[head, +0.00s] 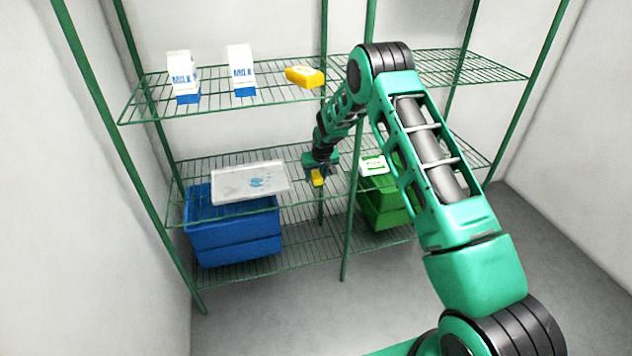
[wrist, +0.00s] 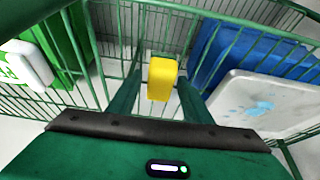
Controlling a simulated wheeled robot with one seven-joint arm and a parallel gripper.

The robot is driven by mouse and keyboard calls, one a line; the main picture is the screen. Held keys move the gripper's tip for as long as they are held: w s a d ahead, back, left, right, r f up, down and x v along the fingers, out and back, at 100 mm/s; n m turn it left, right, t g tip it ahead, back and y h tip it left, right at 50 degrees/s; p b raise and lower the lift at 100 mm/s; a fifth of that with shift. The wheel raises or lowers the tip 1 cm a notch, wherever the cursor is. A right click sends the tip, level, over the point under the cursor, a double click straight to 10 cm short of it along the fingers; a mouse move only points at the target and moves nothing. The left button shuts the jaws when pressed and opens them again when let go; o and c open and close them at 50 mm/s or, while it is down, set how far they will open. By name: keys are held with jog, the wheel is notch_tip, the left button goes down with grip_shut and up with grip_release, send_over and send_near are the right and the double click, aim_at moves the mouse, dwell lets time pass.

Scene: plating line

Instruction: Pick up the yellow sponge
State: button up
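The yellow sponge (wrist: 162,78) is a small yellow block. In the wrist view it lies between the two fingers of my gripper (wrist: 161,88), with what look like narrow gaps at its sides. In the head view the sponge (head: 317,178) shows just below my gripper (head: 318,171), at the height of the middle wire shelf. My gripper is open around it. Whether a finger touches it, and whether it rests on the shelf, is hard to see.
A grey-white tray (head: 250,182) lies left of my gripper, above a blue crate (head: 235,235). A white and green box (head: 373,165) is to the right, above a green crate (head: 388,205).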

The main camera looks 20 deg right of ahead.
aim_at(315, 172)
jog(key=c, duration=0.8)
jog(key=shift+r, duration=0.15)
jog(key=shift+r, duration=0.55)
notch_tip(315, 172, up, 3)
jog(key=shift+f, duration=0.15)
jog(key=s+a+r, duration=0.2)
jog(key=a, duration=0.1)
jog(key=s+a+r, duration=0.1)
jog(key=a+r, duration=0.1)
jog(key=a, duration=0.1)
jog(key=s+a+r, duration=0.2)
jog(key=a+r, duration=0.1)
jog(key=a, duration=0.1)
jog(key=shift+s+a, duration=0.1)
jog(key=shift+s, duration=0.25)
